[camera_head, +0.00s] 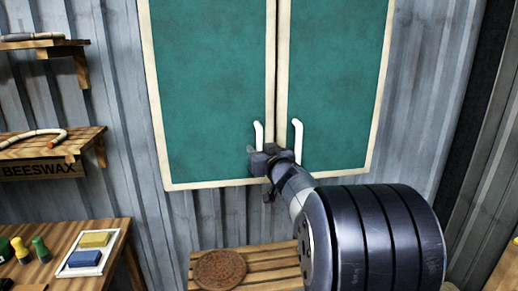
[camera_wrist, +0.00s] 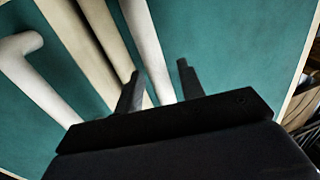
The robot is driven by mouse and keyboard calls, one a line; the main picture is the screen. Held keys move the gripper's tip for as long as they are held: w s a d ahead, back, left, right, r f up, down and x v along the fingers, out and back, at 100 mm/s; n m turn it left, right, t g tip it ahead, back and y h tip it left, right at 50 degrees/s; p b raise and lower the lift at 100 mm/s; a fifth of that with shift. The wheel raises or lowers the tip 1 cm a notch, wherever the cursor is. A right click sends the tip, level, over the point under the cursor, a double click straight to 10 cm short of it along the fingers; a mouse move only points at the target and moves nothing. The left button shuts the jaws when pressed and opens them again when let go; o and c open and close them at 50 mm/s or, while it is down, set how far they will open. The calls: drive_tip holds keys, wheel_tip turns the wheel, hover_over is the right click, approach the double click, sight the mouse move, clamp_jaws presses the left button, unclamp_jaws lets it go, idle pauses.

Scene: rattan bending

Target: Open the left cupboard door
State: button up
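The cupboard has two green doors with cream frames, and both look closed. The left door (camera_head: 208,85) carries a white handle (camera_head: 258,133) near its inner edge. The right door (camera_head: 335,80) has a matching handle (camera_head: 297,140). My gripper (camera_head: 262,155) is at the lower part of the left handle and hides its bottom end. In the wrist view my gripper (camera_wrist: 158,88) is open, with a finger on each side of that handle (camera_wrist: 148,45) and gaps visible beside it. The other handle (camera_wrist: 38,80) stands to the left there, beyond the cream frame strips.
A slatted bench (camera_head: 205,268) with a round brown disc (camera_head: 220,269) stands below the cupboard. Shelves (camera_head: 82,148) hang on the left wall. The space before the left door looks clear.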

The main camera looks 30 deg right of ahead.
drive_tip(key=shift+w, duration=0.5)
clamp_jaws()
idle(0.3)
